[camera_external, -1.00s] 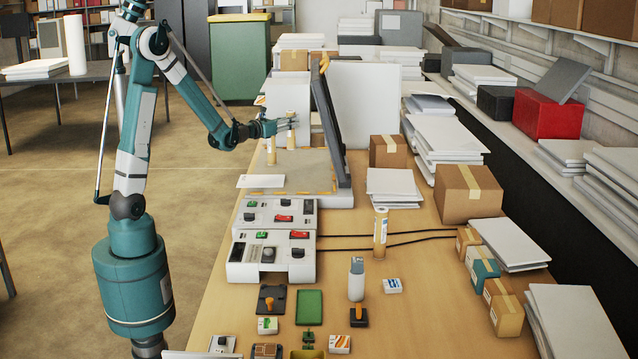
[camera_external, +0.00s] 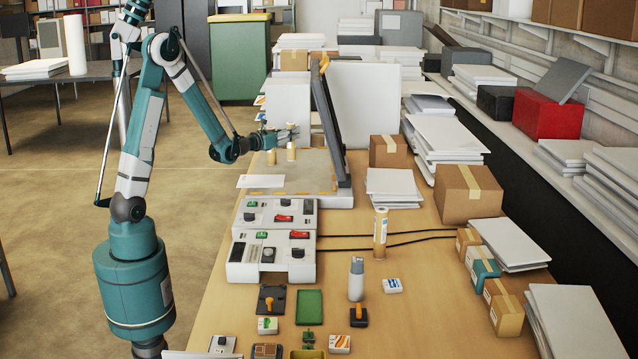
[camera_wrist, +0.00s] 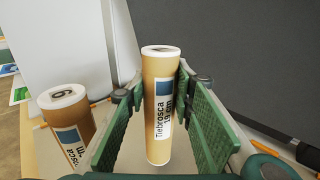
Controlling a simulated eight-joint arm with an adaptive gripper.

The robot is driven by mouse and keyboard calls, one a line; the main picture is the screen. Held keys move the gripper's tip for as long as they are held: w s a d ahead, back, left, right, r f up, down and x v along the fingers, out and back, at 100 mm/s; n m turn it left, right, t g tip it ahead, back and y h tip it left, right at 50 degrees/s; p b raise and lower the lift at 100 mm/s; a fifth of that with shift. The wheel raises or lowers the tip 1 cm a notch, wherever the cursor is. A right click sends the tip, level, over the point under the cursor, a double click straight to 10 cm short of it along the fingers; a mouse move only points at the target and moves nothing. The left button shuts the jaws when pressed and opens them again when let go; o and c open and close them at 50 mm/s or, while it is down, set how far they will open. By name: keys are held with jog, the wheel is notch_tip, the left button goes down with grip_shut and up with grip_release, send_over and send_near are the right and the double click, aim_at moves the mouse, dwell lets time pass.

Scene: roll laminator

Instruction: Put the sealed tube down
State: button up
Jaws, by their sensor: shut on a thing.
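My gripper (camera_external: 288,134) is shut on a tan cardboard tube (camera_wrist: 160,105) with a white and blue label reading "Tiebrosca 19 cm". The tube stands upright between the green pads in the wrist view, its top end showing. In the external view its lower part (camera_external: 291,152) shows under my fingers, over the grey-beige mat (camera_external: 300,178). I cannot tell whether its bottom touches the mat. A second tan tube (camera_wrist: 68,115) with a numbered white cap stands to the left in the wrist view. It also shows in the external view (camera_external: 272,157), just left of the held tube.
A dark upright panel (camera_external: 329,125) rises close on the right. A white sheet (camera_external: 261,181) lies at the mat's front left. Control boxes (camera_external: 272,255) and another upright tube (camera_external: 380,233) are nearer the camera.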

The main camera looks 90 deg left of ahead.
jog(key=shift+f+b, duration=0.3)
jog(key=shift+f, duration=1.5)
jog(key=o, duration=1)
jog(key=shift+c, duration=0.2)
jog(key=shift+r, duration=0.2)
jog(key=v, duration=1.2)
jog(key=shift+p, duration=0.4)
